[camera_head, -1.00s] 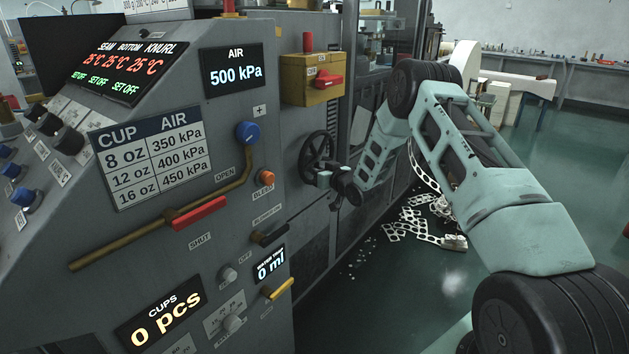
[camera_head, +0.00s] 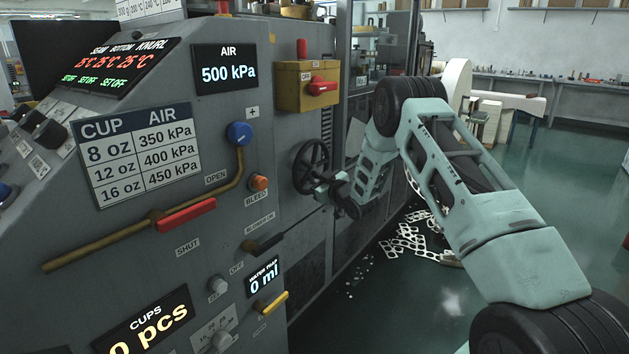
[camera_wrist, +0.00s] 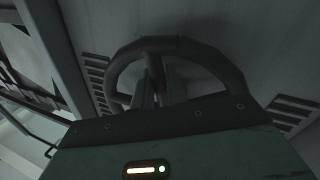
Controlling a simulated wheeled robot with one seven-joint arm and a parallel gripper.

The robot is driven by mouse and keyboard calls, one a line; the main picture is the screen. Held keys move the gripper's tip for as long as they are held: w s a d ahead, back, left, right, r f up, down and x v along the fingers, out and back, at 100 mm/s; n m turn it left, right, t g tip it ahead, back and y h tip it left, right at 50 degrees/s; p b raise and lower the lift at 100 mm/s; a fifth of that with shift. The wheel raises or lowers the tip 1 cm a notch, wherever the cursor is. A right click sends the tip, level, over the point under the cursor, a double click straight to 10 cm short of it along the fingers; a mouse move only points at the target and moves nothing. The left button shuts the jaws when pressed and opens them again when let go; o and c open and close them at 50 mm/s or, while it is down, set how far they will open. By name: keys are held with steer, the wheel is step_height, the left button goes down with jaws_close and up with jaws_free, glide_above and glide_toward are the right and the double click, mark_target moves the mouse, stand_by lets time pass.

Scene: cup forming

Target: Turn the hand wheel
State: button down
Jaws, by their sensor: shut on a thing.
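The hand wheel (camera_head: 309,160) is a dark spoked wheel on the side face of the grey machine, below a yellow switch box. In the wrist view its dark rim (camera_wrist: 180,45) arches across the upper middle. My gripper (camera_head: 324,188) is at the lower right part of the wheel in the head view. In the wrist view its fingers (camera_wrist: 158,90) are inside the ring, close together and shut on the wheel. The exact contact point is dark and partly hidden by my gripper body.
The machine front (camera_head: 120,240) carries an air display of 500 kPa, a blue knob (camera_head: 239,133), an orange bleed button (camera_head: 259,183) and a red-handled lever (camera_head: 187,215). White scrap strips (camera_head: 420,238) lie on the green floor. The floor at right is open.

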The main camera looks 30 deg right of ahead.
steer(key=shift+f, duration=0.1)
steer(key=c, duration=1.5)
jaws_free()
steer(key=shift+o, duration=0.2)
steer(key=s+d+p, duration=0.1)
steer(key=s, duration=1.6)
steer(key=shift+s, duration=0.2)
